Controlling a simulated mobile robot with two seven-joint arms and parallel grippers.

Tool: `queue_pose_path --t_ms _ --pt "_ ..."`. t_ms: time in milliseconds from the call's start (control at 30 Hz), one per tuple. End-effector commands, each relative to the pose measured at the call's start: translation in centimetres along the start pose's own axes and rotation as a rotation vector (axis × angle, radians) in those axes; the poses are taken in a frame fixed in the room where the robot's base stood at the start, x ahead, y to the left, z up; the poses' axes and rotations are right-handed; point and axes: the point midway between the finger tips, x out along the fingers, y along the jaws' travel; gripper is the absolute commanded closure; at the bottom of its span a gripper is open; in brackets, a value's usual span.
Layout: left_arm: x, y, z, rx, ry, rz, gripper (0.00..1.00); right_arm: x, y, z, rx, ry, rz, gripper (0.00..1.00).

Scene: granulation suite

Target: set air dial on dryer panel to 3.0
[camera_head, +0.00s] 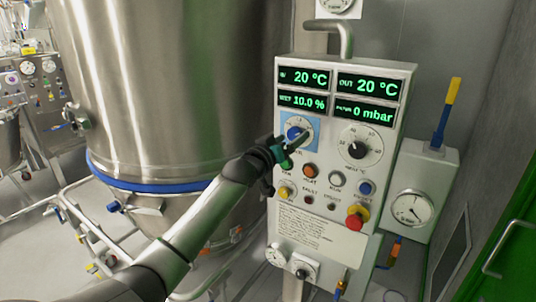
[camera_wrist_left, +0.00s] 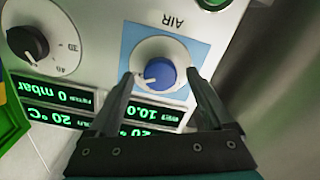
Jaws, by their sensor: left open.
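The air dial (camera_wrist_left: 161,73) is a blue knob on a white round scale, set on a light blue square and marked AIR in the left wrist view. That view shows the panel upside down. A pale mark on the knob points left in that picture; I cannot read its scale value. In the head view the dial (camera_head: 295,131) is partly hidden by my left gripper (camera_head: 287,146), which is at the dryer panel (camera_head: 315,235). In the left wrist view the open fingers (camera_wrist_left: 159,76) appear on either side of the knob; contact is unclear. My right gripper is not in view.
A black temperature dial (camera_head: 358,150) sits right of the air dial, with green displays (camera_head: 325,93) above. Buttons and a red emergency-stop knob (camera_head: 355,217) are below. A large steel vessel (camera_head: 165,80) stands left. A gauge box (camera_head: 415,190) is at right.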

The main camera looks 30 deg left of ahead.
Motion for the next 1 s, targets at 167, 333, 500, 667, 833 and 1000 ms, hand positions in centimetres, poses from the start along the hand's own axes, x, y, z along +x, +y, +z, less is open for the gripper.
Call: queue_pose_path --t_ms 167,333,500,667,833,1000 --pt "-2.3 -0.1 0.1 0.002 -0.001 0.0 0.16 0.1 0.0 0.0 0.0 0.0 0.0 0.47" --pt "-4.6 -0.1 0.1 0.003 -0.001 0.0 0.16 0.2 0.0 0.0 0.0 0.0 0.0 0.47" --pt "-7.0 -0.1 0.1 0.002 -0.001 -0.001 0.16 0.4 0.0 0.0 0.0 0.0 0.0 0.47" --pt "-9.4 -0.1 0.1 0.004 -0.001 -0.001 0.16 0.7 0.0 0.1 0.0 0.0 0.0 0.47" --pt "-11.7 0.0 0.1 0.003 -0.001 -0.001 0.16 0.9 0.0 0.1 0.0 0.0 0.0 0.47" --pt "-13.2 0.0 0.1 0.003 -0.001 -0.001 0.16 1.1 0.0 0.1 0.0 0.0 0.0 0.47"
